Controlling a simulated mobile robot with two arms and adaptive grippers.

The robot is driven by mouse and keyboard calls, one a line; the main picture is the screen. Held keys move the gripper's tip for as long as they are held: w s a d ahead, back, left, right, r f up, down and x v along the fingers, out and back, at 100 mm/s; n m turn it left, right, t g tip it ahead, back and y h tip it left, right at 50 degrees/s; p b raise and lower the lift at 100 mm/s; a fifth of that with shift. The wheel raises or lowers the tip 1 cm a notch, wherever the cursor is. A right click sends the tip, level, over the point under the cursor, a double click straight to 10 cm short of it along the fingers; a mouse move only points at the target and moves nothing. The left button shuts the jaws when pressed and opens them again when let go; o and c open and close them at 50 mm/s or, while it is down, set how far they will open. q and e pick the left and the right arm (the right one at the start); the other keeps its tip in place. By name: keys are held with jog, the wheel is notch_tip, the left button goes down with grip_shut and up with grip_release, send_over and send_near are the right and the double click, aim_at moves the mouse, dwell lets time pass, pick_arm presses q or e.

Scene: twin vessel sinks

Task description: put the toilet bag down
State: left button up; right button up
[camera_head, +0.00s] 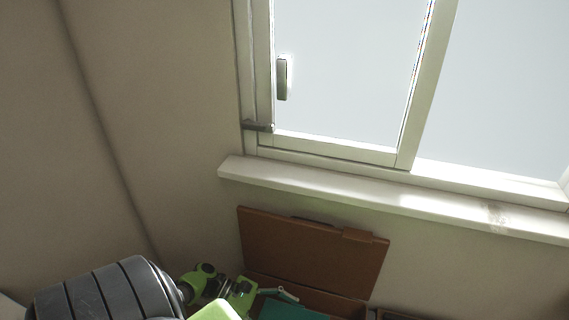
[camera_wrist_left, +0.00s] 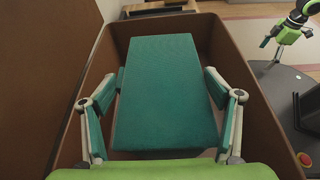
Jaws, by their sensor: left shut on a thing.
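The toilet bag is a teal, flat-topped block (camera_wrist_left: 165,90), seen large in the left wrist view; only a sliver of it (camera_head: 290,311) shows at the bottom of the head view. My left gripper (camera_wrist_left: 162,100) is shut on it, one finger against each side. The bag is within the walls of an open brown box (camera_wrist_left: 250,105). Whether its underside touches the box floor is hidden. My right gripper (camera_wrist_left: 286,38) shows small at the top right of the left wrist view, apart from the box, with its fingers spread and empty.
The box's brown lid (camera_head: 312,252) stands raised against the wall, below a white window sill (camera_head: 380,195). A brown wooden item (camera_wrist_left: 160,8) lies beyond the box's far end. Pale floor (camera_wrist_left: 240,10) shows past it.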

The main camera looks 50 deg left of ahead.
pick_arm(q)
jog(key=shift+f, duration=0.1)
jog(key=o, duration=1.9)
jog(key=shift+s+a, duration=0.15)
jog(key=shift+a, duration=0.05)
jog(key=v, duration=1.1)
jog(key=shift+a, duration=0.25)
jog(key=shift+r, duration=0.3)
